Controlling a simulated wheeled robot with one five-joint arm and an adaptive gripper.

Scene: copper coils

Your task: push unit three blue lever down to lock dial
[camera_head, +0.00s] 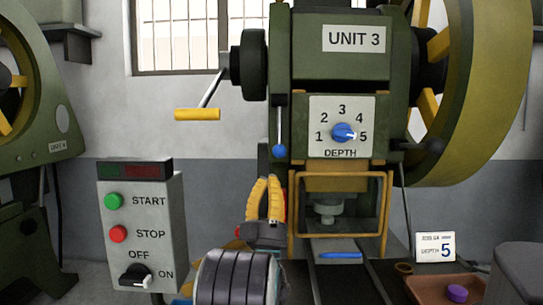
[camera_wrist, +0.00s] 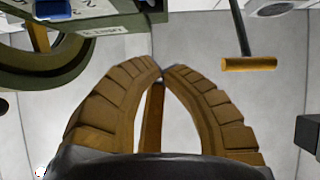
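I cannot make out the blue ball in the wrist view.
A yellow crank handle (camera_head: 197,114) sticks out left of the press; it also shows in the wrist view (camera_wrist: 248,64). A control box (camera_head: 140,220) stands at lower left. A card reading DEPTH 5 (camera_head: 435,247) and a brown tray (camera_head: 428,286) are at lower right.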

